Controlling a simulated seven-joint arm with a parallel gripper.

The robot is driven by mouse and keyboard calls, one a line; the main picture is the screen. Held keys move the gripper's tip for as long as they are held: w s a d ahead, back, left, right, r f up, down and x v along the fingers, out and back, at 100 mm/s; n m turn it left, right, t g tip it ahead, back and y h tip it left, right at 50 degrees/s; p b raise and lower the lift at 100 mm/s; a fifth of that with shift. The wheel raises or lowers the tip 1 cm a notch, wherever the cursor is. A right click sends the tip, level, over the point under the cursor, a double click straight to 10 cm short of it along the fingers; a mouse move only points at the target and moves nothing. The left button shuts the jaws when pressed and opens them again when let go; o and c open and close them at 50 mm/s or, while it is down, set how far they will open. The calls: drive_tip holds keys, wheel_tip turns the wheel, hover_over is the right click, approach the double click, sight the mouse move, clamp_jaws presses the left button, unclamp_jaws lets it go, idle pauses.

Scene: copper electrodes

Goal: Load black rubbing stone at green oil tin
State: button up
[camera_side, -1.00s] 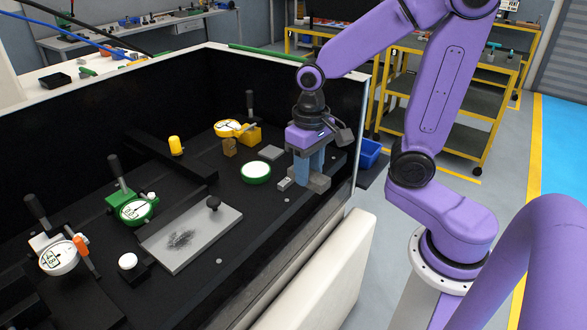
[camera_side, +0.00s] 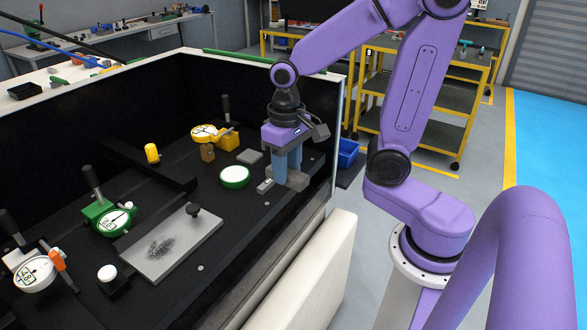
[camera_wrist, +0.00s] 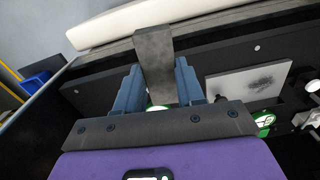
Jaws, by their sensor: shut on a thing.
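My gripper (camera_side: 288,168) has blue fingers and is shut on a dark grey block, which I take for the black rubbing stone (camera_side: 298,180). In the wrist view the stone (camera_wrist: 154,60) sits between the fingers (camera_wrist: 157,88) and sticks out beyond them. The green oil tin (camera_side: 235,177) is round, with a green side and a pale top. It stands on the black surface to the left of my gripper in the side view, apart from the stone. In the wrist view only a sliver of green and white shows between the fingers. I cannot tell whether the stone touches the surface.
A small grey block (camera_side: 265,186) lies between tin and gripper. A grey square plate (camera_side: 250,156) and a brown block (camera_side: 208,153) lie behind the tin. A grey plate with a black knob (camera_side: 170,245), several dial gauges and the enclosure's front wall (camera_side: 290,260) surround the area.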

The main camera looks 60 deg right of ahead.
drive_tip(key=w+d, duration=0.2)
drive_tip(key=w, duration=1)
hover_over(235, 174)
wheel_tip(235, 174, down, 4)
drive_tip(key=shift+w+f, duration=0.1)
drive_tip(key=shift+f, duration=2.9)
drive_tip(key=shift+f, duration=0.6)
wheel_tip(235, 174, up, 7)
idle(0.6)
